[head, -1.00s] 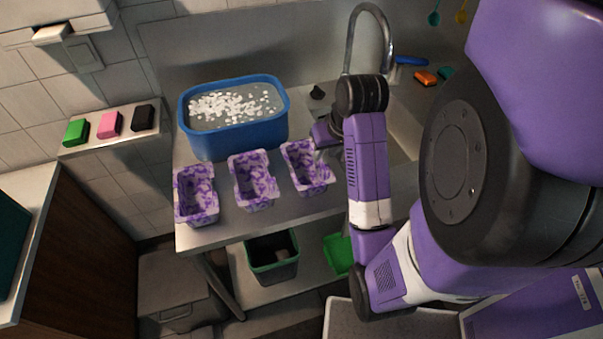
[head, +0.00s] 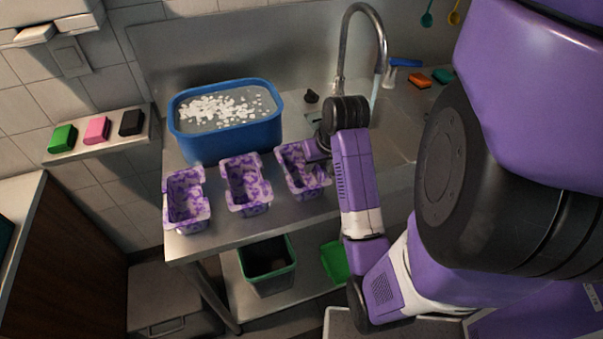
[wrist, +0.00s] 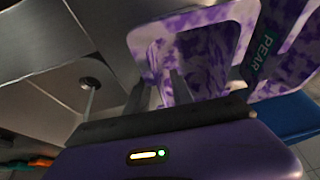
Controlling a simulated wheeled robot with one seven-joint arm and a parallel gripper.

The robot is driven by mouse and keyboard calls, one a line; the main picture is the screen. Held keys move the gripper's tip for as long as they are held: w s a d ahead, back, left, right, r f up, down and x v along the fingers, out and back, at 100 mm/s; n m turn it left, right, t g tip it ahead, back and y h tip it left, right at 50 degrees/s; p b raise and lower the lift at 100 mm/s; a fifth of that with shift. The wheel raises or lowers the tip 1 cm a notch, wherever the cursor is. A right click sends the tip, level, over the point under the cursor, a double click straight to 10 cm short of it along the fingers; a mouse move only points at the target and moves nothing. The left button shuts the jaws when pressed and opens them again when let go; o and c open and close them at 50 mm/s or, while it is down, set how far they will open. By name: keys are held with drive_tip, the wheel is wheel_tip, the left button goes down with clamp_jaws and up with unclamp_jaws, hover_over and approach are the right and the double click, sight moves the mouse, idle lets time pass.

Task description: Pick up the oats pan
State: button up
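Three purple-and-white patterned pans stand in a row on the steel counter: a left pan (head: 186,210), a middle pan (head: 248,190) and a right pan (head: 304,184). No oats label is readable, so I cannot tell by name which is the oats pan. My gripper (head: 316,152) is at the back right of the right pan. In the wrist view my gripper (wrist: 160,94) has its two dark fingers apart, one over the inside of the near pan (wrist: 205,50) and one outside its rim. Whether they touch the wall is unclear. A neighbouring pan has a "PEAR" label (wrist: 263,50).
A blue tub (head: 228,138) of water with white bits stands behind the pans. A tap (head: 342,60) and sink are at the right. A shelf (head: 100,142) with several sponges is at the left. A green-rimmed bin (head: 268,268) stands below the counter.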

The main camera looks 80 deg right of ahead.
clamp_jaws()
drive_tip(key=shift+r, duration=0.1)
